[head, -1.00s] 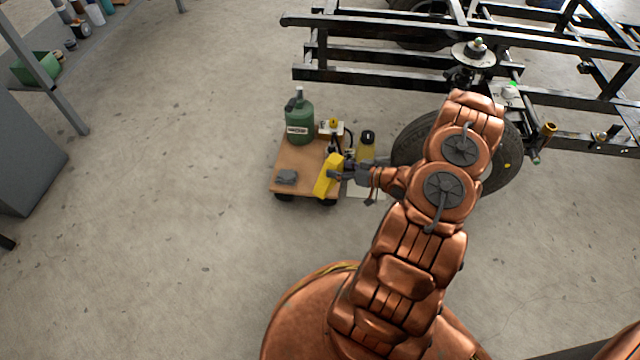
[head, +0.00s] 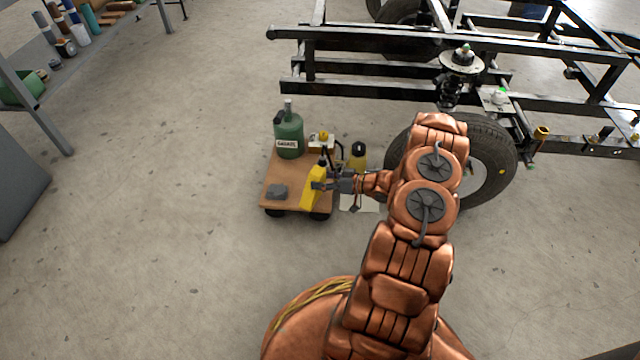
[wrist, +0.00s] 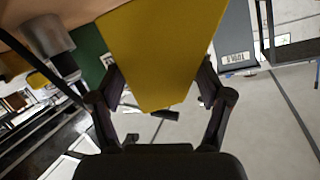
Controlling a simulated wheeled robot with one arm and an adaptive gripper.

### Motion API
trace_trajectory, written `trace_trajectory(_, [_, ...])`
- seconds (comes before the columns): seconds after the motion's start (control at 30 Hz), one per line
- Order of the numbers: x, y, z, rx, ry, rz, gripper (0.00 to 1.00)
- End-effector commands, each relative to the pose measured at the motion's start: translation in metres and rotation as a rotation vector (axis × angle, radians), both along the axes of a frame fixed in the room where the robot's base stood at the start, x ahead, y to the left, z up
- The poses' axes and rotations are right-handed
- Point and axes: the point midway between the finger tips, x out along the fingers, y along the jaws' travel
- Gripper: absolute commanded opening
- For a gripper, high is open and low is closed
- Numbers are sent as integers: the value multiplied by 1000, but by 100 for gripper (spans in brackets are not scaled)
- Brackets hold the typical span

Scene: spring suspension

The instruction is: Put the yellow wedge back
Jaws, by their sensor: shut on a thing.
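The yellow wedge (head: 313,187) is at the right front edge of a low wooden-topped cart (head: 281,170) in the head view. My gripper (head: 324,185) reaches it from the right and is shut on it. In the wrist view the yellow wedge (wrist: 162,52) fills the upper middle, between the two dark fingers of my gripper (wrist: 162,92). Whether the wedge rests on the cart top or is held just above it, I cannot tell.
On the cart are a green canister (head: 289,137) and a grey block (head: 277,191). A yellow bottle (head: 357,156) is just right of the cart. A tyre (head: 490,160) and a black chassis frame (head: 400,92) lie beyond. Floor left of the cart is clear.

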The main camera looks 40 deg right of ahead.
Motion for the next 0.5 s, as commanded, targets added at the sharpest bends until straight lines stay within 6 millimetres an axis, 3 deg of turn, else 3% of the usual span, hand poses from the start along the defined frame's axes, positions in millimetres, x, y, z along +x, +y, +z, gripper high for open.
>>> trace_trajectory(0.2, [27,-12,-4,-1,-1,1,22])
trace_trajectory(0.37, [32,-14,-6,0,0,1,22])
trace_trajectory(0.5, [31,-14,-24,3,1,0,22])
